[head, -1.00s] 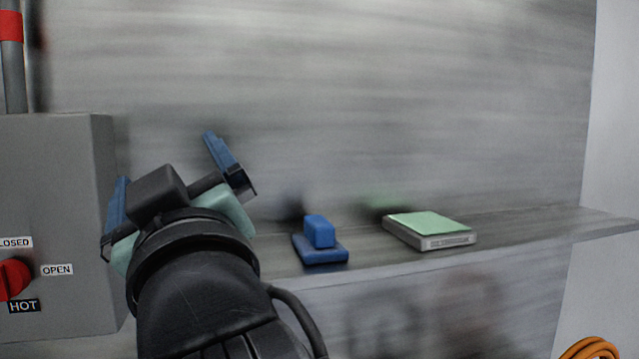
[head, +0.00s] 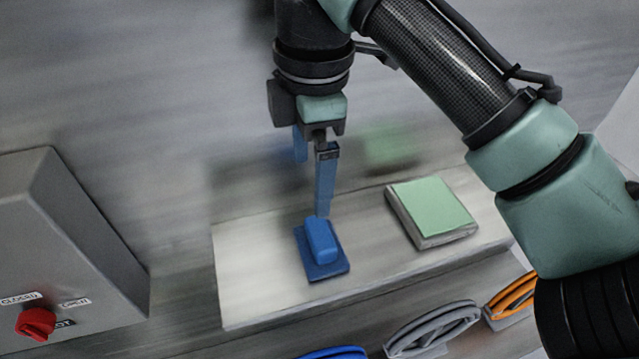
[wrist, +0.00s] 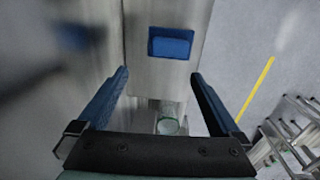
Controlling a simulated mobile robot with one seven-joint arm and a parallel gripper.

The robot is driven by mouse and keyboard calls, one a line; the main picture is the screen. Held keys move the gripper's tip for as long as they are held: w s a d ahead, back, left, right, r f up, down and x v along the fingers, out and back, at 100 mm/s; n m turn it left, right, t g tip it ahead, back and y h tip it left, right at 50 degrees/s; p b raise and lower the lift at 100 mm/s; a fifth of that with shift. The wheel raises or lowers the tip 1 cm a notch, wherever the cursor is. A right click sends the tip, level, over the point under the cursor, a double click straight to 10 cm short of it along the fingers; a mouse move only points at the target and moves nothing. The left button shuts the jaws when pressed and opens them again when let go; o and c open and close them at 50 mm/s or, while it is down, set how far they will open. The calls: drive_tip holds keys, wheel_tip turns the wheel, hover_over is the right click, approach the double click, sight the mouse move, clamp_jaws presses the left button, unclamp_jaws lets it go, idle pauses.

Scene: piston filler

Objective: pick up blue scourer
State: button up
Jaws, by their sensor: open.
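The blue scourer (head: 322,243), a flat blue pad with a raised blue block as grip, lies on the metal shelf (head: 245,290). My gripper (head: 311,187) points down above it in the head view, its blue fingers apart and empty. The nearer fingertip overlaps the scourer's back end in the picture; I cannot tell the exact gap. In the wrist view the scourer (wrist: 171,44) lies beyond the open fingers (wrist: 159,73), in the span between their tips. Nothing hides most of it.
A grey block with a green top (head: 432,208) lies on the shelf right of the scourer. A grey box with a red knob (head: 36,323) stands at left. Coiled grey (head: 433,327), blue and orange hoses hang below the shelf. A metal wall rises behind.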

drive_tip(key=d+r, duration=0.1)
hover_over(321, 232)
drive_tip(key=shift+g, duration=0.3)
wheel_tip(321, 232, down, 7)
drive_tip(key=shift+d+r, duration=0.1)
drive_tip(key=shift+d, duration=0.05)
drive_tip(key=shift+a+f+p, duration=0.15)
drive_tip(key=shift+f+p, duration=0.15)
drive_tip(key=shift+f, duration=1.25)
drive_tip(key=shift+a+f+p, duration=0.1)
drive_tip(key=shift+f+p, duration=0.2)
drive_tip(key=shift+f, duration=1.2)
drive_tip(key=c, duration=1.1)
drive_tip(key=shift+r, duration=5)
